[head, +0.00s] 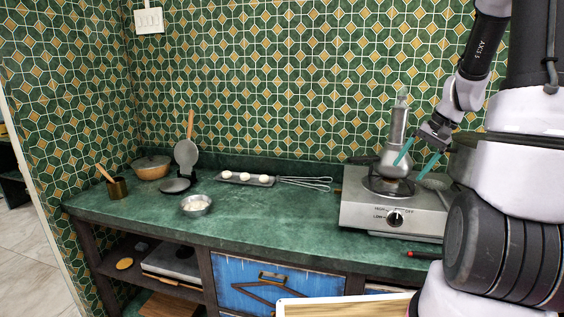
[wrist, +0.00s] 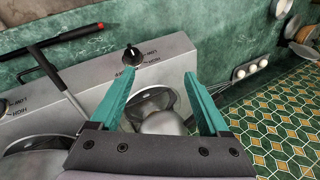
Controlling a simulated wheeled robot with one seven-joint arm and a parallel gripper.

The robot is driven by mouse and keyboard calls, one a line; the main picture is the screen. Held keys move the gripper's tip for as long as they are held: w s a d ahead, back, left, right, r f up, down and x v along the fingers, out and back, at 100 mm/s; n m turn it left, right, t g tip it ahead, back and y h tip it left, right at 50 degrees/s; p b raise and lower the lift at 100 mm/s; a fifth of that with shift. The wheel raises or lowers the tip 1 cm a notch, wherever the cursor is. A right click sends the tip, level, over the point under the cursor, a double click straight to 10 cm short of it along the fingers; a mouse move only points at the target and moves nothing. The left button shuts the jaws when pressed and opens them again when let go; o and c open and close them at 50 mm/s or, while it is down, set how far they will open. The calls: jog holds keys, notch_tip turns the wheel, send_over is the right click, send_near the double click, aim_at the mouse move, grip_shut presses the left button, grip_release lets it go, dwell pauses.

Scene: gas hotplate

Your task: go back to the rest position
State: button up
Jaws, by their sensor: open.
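My gripper (head: 416,162) has two teal fingers spread apart, with nothing held between them. It is beside and slightly right of a tall silver pot (head: 396,145) on the left burner of the gas hotplate (head: 362,216). In the wrist view my gripper (wrist: 160,74) points down over the hotplate (wrist: 172,56), and the silver pot (wrist: 162,123) shows between the fingers, partly hidden by the gripper body. I cannot tell whether a finger touches the pot. The control knob (head: 396,218) is on the hotplate's front.
The green counter (head: 275,223) has free room left of the hotplate. A red-tipped tool (head: 420,254) lies at the front edge. The tiled wall is close behind.

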jog(key=s+a+r+n+t+h, duration=0.1)
jog(key=s+a+r+t, duration=0.1)
jog(key=s+a+r, duration=0.4)
jog(key=s+a+r+n+t+h, duration=0.1)
jog(key=s+a+r+t, duration=0.1)
jog(key=s+a+r, duration=0.5)
jog(key=s+r, duration=0.4)
jog(key=r, duration=0.2)
jog(key=shift+s+a+r+t, duration=0.25)
jog(key=shift+a+r+t, duration=0.05)
